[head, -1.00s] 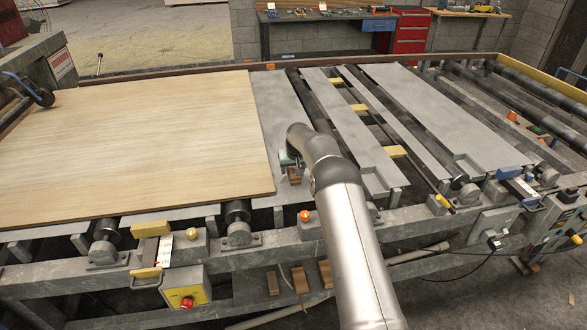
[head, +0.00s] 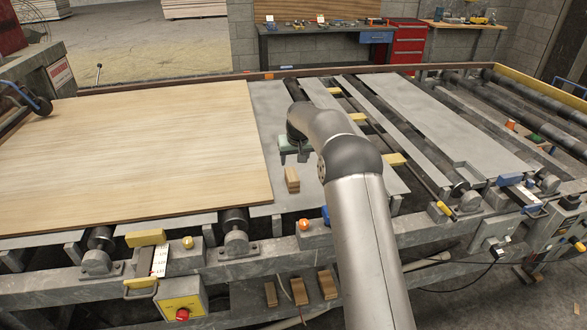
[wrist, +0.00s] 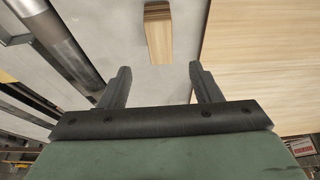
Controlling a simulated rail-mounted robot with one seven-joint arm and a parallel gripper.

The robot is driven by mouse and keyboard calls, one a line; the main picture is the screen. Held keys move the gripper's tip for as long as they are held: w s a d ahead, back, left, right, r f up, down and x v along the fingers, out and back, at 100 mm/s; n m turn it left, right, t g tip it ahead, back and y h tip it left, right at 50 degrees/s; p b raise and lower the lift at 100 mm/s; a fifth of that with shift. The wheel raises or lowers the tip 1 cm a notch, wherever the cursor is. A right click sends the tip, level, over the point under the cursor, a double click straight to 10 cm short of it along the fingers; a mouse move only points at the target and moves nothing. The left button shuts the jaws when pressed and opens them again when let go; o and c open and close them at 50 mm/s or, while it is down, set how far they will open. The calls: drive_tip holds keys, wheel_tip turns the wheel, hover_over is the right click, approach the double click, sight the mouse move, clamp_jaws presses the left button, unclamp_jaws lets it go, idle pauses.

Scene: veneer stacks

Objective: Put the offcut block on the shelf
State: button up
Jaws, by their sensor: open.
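The offcut block (head: 292,180), a small stack of light and brown wood layers, stands on the grey metal strip beside the large veneer sheet. My gripper (head: 302,157) is just beyond it in the head view, pointing down and small in the picture. In the wrist view, my gripper (wrist: 153,77) is open and empty. The block (wrist: 158,32) lies ahead of the gap between the fingers, apart from them. A low ledge (head: 243,302) under the machine frame, perhaps the shelf, carries three similar wood blocks (head: 298,291).
The veneer sheet (head: 130,150) covers the left of the table. Rollers and grey slats (head: 440,120) lie to the right.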

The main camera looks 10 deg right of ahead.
drive_tip(key=s+r+g, duration=0.1)
drive_tip(key=s+r, duration=0.6)
drive_tip(key=s, duration=0.3)
drive_tip(key=s+r+g, duration=0.1)
drive_tip(key=s+r, duration=0.1)
drive_tip(key=s, duration=2.3)
drive_tip(key=shift+s+a+r+g, duration=0.3)
drive_tip(key=shift+s+a+r, duration=0.05)
drive_tip(key=shift+s+r, duration=0.05)
drive_tip(key=shift+o, duration=0.4)
drive_tip(key=s+f, duration=0.2)
drive_tip(key=s, duration=0.6)
drive_tip(key=s+f+g, duration=0.1)
drive_tip(key=s+f, duration=0.1)
drive_tip(key=s, duration=0.7)
drive_tip(key=shift+s+f, duration=0.15)
drive_tip(key=shift+f, duration=0.2)
